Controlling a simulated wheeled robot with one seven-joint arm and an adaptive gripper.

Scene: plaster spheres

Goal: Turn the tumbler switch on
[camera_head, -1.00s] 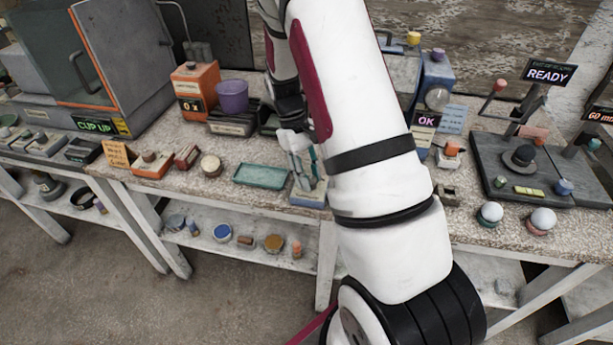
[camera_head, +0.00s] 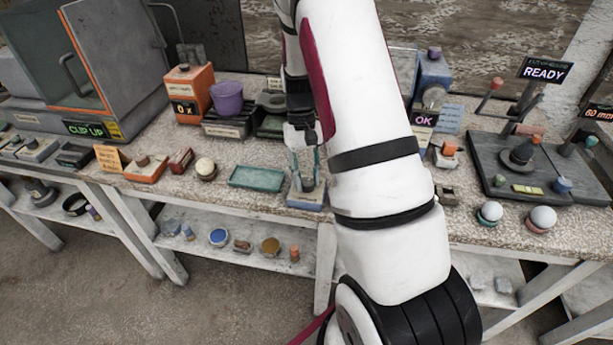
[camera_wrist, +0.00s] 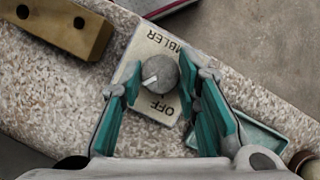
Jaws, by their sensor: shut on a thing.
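The tumbler switch is a small block with a pale plate (camera_wrist: 160,106) lettered "TUMBLER" and "OFF". A round grey boss with a short white lever (camera_wrist: 150,81) sits on the plate. The lever lies towards the lower left in the wrist view, near the word OFF. In the head view the switch's bluish base (camera_head: 308,200) is at the bench's front edge. My gripper (camera_wrist: 158,76) has its teal fingers on either side of the boss and is shut on the switch. In the head view my gripper (camera_head: 305,170) points down onto it; the exact contact is hidden.
A green tray (camera_head: 257,178) lies just left of the switch. A small block with a knob (camera_head: 446,193) stands to its right, beyond my arm. Two white spheres (camera_head: 542,218) (camera_head: 490,212) stand on the bench's right front. The floor in front is clear.

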